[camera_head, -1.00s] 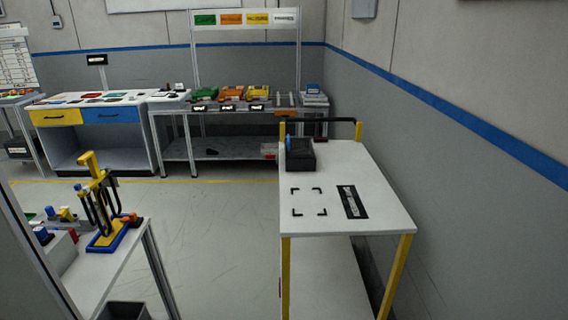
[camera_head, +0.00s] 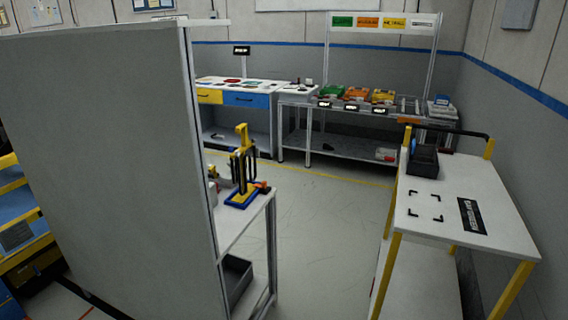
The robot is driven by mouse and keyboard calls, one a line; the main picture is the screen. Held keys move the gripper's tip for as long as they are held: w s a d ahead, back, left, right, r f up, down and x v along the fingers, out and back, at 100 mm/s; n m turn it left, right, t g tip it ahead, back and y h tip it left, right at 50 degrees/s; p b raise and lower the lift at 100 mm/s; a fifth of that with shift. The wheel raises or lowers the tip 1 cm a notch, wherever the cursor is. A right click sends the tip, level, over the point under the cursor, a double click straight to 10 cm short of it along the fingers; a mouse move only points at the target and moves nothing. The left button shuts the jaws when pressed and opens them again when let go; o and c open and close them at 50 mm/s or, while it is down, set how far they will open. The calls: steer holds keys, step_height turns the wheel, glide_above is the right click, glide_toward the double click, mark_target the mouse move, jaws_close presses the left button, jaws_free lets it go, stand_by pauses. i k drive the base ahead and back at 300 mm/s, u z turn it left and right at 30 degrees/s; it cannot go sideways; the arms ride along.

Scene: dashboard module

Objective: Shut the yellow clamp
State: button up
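A yellow upright fixture with dark loops on a blue base (camera_head: 242,168) stands on a white table (camera_head: 232,226) behind a grey partition. It may be the yellow clamp; at this distance I cannot tell whether it is a clamp, or open or shut. An orange part (camera_head: 262,186) sits at its base on the right. The partition hides the left of this table. My gripper is not in view.
The tall grey partition (camera_head: 110,150) blocks the left. A white cart (camera_head: 450,235) with yellow legs and a black box (camera_head: 423,162) stands at right. Open floor (camera_head: 325,235) lies between. Benches (camera_head: 325,160) line the back wall.

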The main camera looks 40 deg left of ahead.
mark_target(212, 169)
steer(key=u, duration=2.05)
steer(key=i, duration=1.6)
